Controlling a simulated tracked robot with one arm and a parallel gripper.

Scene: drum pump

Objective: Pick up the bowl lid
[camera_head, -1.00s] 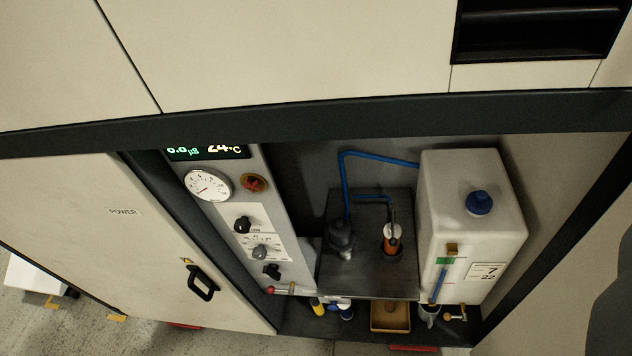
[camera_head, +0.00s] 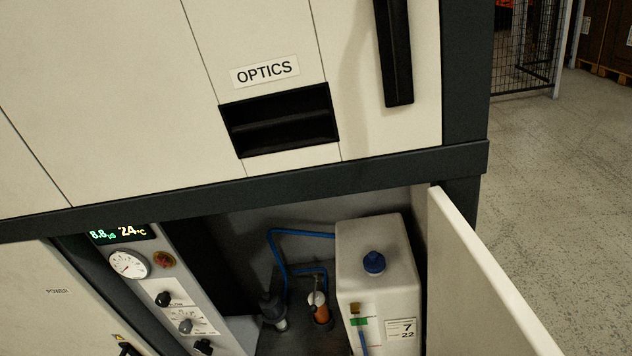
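No part that I can clearly make out as the bowl lid shows. Inside the open lower cabinet, an orange cylinder (camera_head: 322,315) with a pale round top stands on a dark block (camera_head: 290,338). A dark grey cylindrical fitting (camera_head: 272,308) stands to its left. Blue hoses (camera_head: 277,255) run behind and above them. A white tank (camera_head: 375,260) with a blue cap (camera_head: 374,262) stands to the right. I cannot tell whether any of these tops is the bowl lid. My gripper is not in view, and the cabinet's lower part is cut off.
An open white door (camera_head: 485,285) bounds the cabinet's right side. A panel with a gauge (camera_head: 129,264), knobs and a lit display (camera_head: 121,232) stands at left. A dark ledge (camera_head: 250,187) runs above the opening. Grey floor (camera_head: 570,190) lies clear at right.

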